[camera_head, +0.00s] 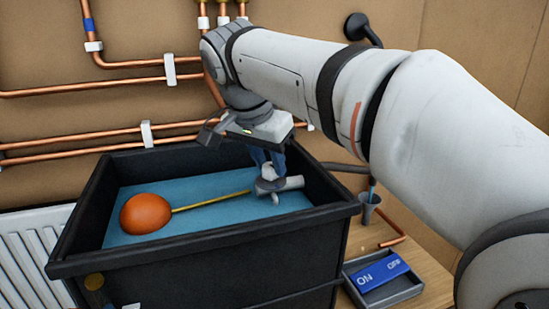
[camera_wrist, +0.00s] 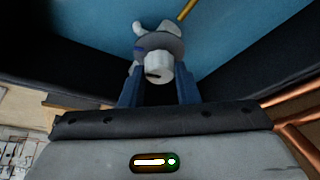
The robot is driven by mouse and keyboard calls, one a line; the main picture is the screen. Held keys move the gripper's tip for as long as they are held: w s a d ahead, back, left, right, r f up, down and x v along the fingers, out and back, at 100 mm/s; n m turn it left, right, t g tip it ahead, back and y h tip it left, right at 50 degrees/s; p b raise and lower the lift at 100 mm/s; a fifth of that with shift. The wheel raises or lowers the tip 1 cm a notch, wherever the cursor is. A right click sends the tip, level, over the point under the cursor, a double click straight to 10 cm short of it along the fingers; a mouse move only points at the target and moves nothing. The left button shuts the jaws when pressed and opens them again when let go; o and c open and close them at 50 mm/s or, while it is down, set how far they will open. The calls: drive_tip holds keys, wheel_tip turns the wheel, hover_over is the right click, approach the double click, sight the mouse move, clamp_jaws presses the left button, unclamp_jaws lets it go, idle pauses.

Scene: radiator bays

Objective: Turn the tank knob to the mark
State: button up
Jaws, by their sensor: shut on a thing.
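The tank (camera_head: 200,270) is a black open box with blue water in it. A grey valve body (camera_head: 292,183) sits at its right inner wall. The knob (camera_wrist: 159,67) is a pale round cylinder with a dark mark on its near face. Behind it is a grey disc (camera_wrist: 174,45) with a small blue mark at its upper left. My gripper (camera_head: 267,164) reaches down into the tank; its blue fingers, also in the wrist view (camera_wrist: 159,77), are shut on the knob from both sides. In the head view the fingers hide most of the knob.
An orange float (camera_head: 145,213) on a brass rod (camera_head: 212,201) lies on the water left of the valve. Copper pipes (camera_head: 90,87) run along the wall behind.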

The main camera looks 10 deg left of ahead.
drive_tip(key=shift+r+m, duration=0.1)
drive_tip(key=shift+m, duration=0.2)
drive_tip(key=o, duration=1)
drive_tip(key=shift+c, duration=0.2)
drive_tip(key=v, duration=0.7)
drive_tip(key=shift+a+r, duration=0.15)
drive_tip(key=shift+r, duration=0.15)
